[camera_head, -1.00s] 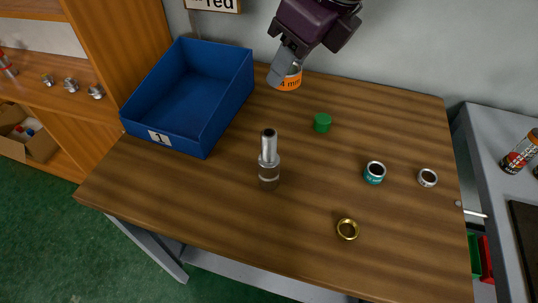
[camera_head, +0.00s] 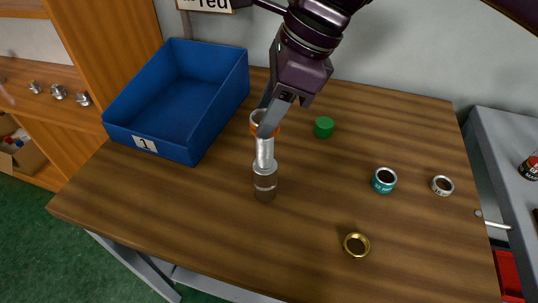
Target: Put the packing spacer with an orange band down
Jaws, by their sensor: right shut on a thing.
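The packing spacer with an orange band (camera_head: 257,117) is a short ring. My right gripper (camera_head: 268,117) is shut on it, with one finger in front of the spacer and hiding part of it. The spacer appears just behind or above the top of a metal post (camera_head: 265,170) that stands upright on the wooden table (camera_head: 210,205). I cannot tell how high the spacer is above the table. My left gripper is not in view.
A blue bin (camera_head: 172,105) marked 1 stands at the left. A green cap (camera_head: 323,127), a teal-banded ring (camera_head: 383,180), a grey-white ring (camera_head: 442,185) and a brass ring (camera_head: 356,245) lie to the right. The front of the table is clear.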

